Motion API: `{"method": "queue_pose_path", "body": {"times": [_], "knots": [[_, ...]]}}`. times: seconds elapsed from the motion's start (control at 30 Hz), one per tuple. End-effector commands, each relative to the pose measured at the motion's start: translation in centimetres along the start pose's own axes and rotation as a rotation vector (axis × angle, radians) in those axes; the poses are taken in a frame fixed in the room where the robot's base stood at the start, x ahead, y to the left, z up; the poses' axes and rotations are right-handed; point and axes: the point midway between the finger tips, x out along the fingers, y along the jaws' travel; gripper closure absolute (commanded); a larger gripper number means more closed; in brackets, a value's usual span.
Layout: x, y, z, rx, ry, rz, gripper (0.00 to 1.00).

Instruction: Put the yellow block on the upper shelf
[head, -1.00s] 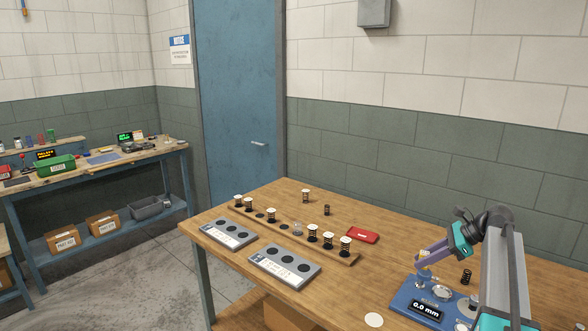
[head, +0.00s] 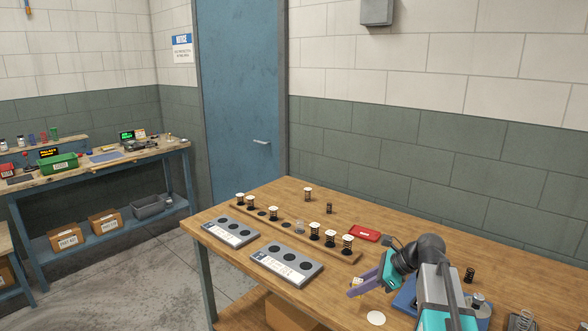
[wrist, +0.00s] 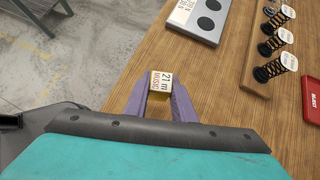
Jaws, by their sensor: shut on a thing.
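My gripper (head: 357,287) is over the wooden table (head: 240,213), near its front edge. Its purple fingers (wrist: 160,95) are shut on a small yellow block (wrist: 161,83) with a white label, also visible in the head view (head: 357,281). The label shows "21 m" and "MUSIC". The block appears to be held above the table. A raised narrow shelf (head: 70,140) runs along the back of the left bench, with small bottles and coloured items on it. I cannot tell whether this is the upper shelf.
Two grey trays (head: 230,232) (head: 287,263) with dark round wells and a wooden rack (head: 342,254) of springs lie left of my gripper. My arm partly covers a blue device (head: 404,301). The concrete floor (head: 140,285) between benches is clear.

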Motion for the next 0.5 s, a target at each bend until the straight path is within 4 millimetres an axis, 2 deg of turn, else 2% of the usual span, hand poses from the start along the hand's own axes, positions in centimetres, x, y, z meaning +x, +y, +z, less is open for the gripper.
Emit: {"method": "queue_pose_path", "body": {"times": [0.03, 0.2, 0.5], "knots": [[0.5, 1.1, 0.1, 0.004, 0.000, -0.005, 0.99], [1.5, 2.9, 0.2, 0.029, -0.001, -0.037, 0.99], [1.4, 4.1, -0.3, 0.103, -0.011, -0.126, 0.99]]}}
